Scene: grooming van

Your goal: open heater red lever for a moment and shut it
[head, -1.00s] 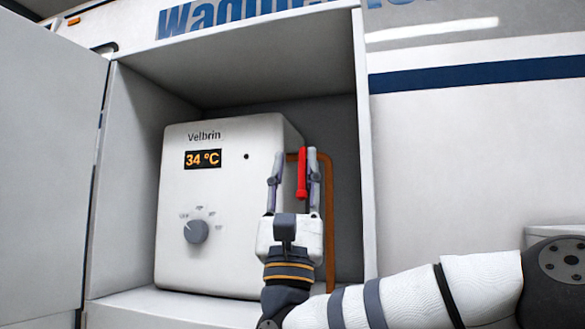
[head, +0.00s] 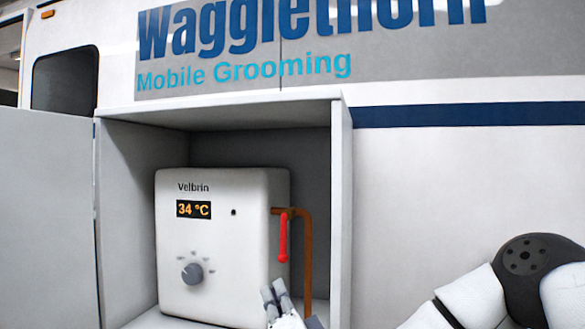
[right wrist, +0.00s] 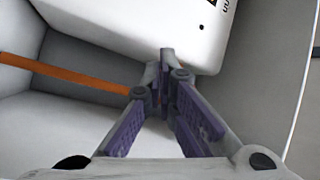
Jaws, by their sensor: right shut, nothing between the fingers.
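The white Velbrin heater (head: 235,270) stands in an open side compartment, its display reading 34 °C. Its red lever (head: 283,240) hangs straight down at the heater's right side, beside a copper-coloured pipe (head: 307,255). My right gripper (head: 273,292) is below the lever and apart from it, near the heater's lower right edge. In the right wrist view its purple-padded fingers (right wrist: 163,72) meet at the tips with nothing between them. The heater (right wrist: 150,25) and an orange-brown pipe (right wrist: 60,73) show there too; the lever does not. My left gripper is out of view.
The compartment's right wall (head: 340,220) stands close beside the pipe, and its floor lies below. An open door panel (head: 45,215) is at the left. A grey dial (head: 192,272) is on the heater's front. The van's side (head: 440,190) is flat to the right.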

